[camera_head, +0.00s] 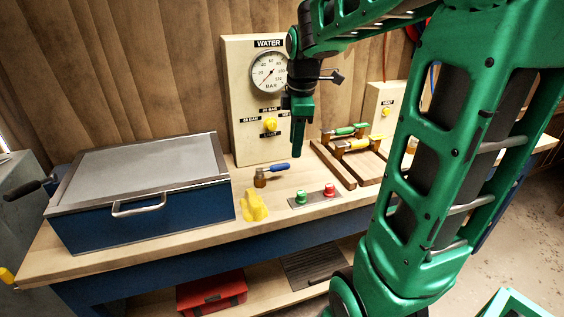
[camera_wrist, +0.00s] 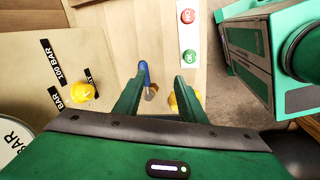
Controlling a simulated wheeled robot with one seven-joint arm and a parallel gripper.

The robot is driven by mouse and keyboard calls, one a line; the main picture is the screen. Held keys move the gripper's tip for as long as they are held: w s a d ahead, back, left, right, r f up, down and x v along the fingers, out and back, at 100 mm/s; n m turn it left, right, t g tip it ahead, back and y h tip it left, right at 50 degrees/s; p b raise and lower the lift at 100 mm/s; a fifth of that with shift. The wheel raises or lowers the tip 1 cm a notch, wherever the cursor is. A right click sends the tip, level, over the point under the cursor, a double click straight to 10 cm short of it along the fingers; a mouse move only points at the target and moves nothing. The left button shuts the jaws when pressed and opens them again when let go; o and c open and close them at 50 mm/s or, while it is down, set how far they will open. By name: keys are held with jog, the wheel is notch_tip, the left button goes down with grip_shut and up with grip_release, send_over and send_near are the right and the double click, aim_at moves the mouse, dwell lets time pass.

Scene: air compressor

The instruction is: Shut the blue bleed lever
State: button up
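The blue bleed lever (camera_head: 277,168) sits on a brass valve (camera_head: 260,180) on the bench top, in front of the water gauge panel. In the head view it points to the right, roughly level. My gripper (camera_head: 297,152) points down above and slightly right of the lever's end. In the wrist view my gripper (camera_wrist: 160,76) is open, with its two fingers apart and nothing held. The blue lever (camera_wrist: 144,73) shows beyond the left fingertip, which partly covers it. The brass valve (camera_wrist: 151,92) shows between the fingers.
The panel (camera_head: 240,110) with a gauge and yellow knob (camera_head: 270,125) stands behind. A plate with green and red buttons (camera_head: 315,196) lies right of the valve. A yellow object (camera_head: 254,205) lies in front. A blue box (camera_head: 140,190) stands left, wooden racks (camera_head: 335,165) right.

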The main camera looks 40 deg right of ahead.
aim_at(284, 164)
jog(key=w+f+n, duration=0.1)
jog(key=w+f, duration=0.1)
jog(key=f, duration=0.1)
jog(key=w+f+n, duration=0.1)
jog(key=w+f, duration=0.1)
jog(key=f, duration=0.1)
jog(key=w+f+n, duration=0.1)
jog(key=w+f, duration=0.1)
jog(key=f, duration=0.2)
jog(key=shift+d+f, duration=0.1)
jog(key=shift+d, duration=0.2)
grip_shut()
jog(key=shift+s+d, duration=0.1)
jog(key=shift+d, duration=0.1)
jog(key=shift+a, duration=0.1)
